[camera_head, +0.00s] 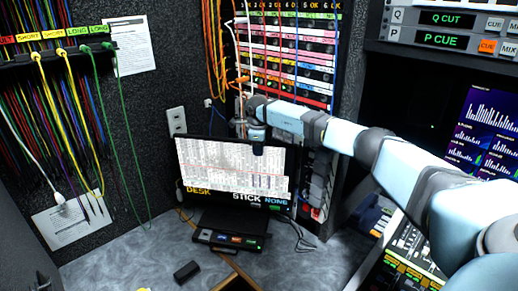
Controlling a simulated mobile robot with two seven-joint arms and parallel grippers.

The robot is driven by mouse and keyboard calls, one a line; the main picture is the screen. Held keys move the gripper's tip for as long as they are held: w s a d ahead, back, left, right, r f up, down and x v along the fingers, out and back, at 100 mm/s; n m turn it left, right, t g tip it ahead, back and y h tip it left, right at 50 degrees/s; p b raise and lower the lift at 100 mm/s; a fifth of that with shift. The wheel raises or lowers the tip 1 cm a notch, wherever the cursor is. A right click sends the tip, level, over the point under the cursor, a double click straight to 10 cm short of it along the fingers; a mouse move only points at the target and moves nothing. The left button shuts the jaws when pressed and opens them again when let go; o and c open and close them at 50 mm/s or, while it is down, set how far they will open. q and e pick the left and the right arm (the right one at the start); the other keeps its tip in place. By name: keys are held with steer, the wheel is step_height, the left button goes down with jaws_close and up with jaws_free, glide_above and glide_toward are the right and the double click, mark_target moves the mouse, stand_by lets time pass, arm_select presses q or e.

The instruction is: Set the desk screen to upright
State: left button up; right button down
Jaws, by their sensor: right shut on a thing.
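The desk screen (222,172) is a dark-framed monitor on a black stand, at the back of the grey desk. It shows a light page of dense marks with the words DESK, STICK and NONE along the bottom. Its top edge slopes down a little to the right in the picture; how far it leans back or forward is hard to tell. My right arm reaches in from the right, and my right gripper (258,148) is shut on the screen's top edge, right of its middle. The fingertips are small and partly hidden. My left gripper is not in view.
A low button panel (230,240) sits before the stand. A small black box (187,271) lies on the desk (120,262). Patch cables (75,110) hang at left, and a cabled rack (290,60) stands behind. Consoles (405,265) fill the right. The desk's front left is mostly clear.

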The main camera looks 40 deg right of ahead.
steer(key=shift+r, duration=0.1)
steer(key=c, duration=1.2)
jaws_free()
steer(key=shift+o, duration=1)
step_height(320, 180, up, 14)
steer(key=a+b, duration=0.1)
steer(key=shift+s+f, duration=0.2)
steer(key=shift+s, duration=0.2)
